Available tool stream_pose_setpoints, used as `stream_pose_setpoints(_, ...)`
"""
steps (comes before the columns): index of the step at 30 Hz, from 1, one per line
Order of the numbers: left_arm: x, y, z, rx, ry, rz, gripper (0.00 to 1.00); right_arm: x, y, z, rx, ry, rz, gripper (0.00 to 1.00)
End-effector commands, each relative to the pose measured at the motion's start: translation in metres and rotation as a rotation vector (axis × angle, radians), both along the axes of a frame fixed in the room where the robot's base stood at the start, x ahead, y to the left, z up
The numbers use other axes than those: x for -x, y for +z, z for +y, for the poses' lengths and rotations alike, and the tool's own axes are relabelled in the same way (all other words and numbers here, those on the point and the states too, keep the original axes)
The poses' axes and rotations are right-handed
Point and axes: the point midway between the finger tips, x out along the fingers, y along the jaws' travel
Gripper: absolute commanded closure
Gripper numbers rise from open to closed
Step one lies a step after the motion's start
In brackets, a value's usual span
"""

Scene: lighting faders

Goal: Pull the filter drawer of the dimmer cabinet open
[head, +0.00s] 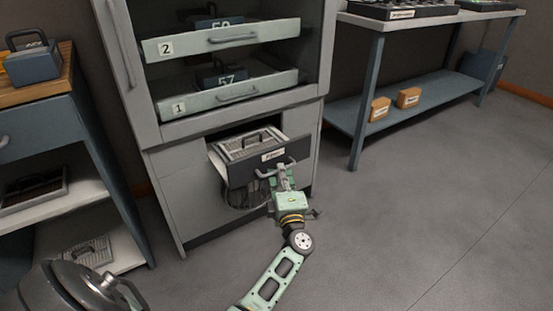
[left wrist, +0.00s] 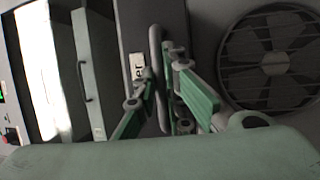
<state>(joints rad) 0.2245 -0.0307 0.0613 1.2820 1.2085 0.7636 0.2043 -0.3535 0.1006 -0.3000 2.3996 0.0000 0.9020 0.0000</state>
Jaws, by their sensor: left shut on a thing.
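The filter drawer (head: 238,171) is a dark-fronted drawer low in the grey dimmer cabinet (head: 188,190). It stands out from its opening, with a grey ribbed filter (head: 247,144) lying in it. Its grey bar handle (head: 268,172) crosses the front below a white label. My left gripper (head: 281,172) is shut on this handle at its right part. In the left wrist view, the fingers (left wrist: 166,90) close around the handle bar (left wrist: 154,45), beside the drawer's label (left wrist: 136,72). My right gripper is in neither view.
Above are two pale shelf trays (head: 225,40) with numbered modules, behind an open frame. A round fan (left wrist: 270,55) sits below the drawer. A workbench (head: 74,120) stands left, a blue table (head: 365,85) right. The floor (head: 420,200) at right is clear.

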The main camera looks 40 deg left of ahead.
Motion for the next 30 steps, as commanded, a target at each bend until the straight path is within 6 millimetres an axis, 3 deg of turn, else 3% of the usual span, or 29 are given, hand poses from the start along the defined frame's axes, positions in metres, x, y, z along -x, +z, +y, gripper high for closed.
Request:
stream_pose_setpoints(6, 0.016, 0.001, -0.039, 0.006, -0.002, -0.003, 1.00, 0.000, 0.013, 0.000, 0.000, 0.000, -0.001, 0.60)
stream_pose_setpoints(12, 0.023, 0.001, -0.056, 0.005, -0.001, -0.003, 1.00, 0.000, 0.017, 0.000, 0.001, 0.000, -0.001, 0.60)
stream_pose_setpoints(27, 0.025, 0.000, -0.062, 0.003, -0.001, -0.004, 1.00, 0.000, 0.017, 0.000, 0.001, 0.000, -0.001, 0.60)
stream_pose_setpoints(28, 0.025, 0.000, -0.062, 0.003, -0.001, -0.004, 0.89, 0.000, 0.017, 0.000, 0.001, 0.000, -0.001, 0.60)
stream_pose_setpoints(30, 0.025, 0.000, -0.062, 0.002, -0.001, -0.003, 0.83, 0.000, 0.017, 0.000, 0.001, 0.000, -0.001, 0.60)
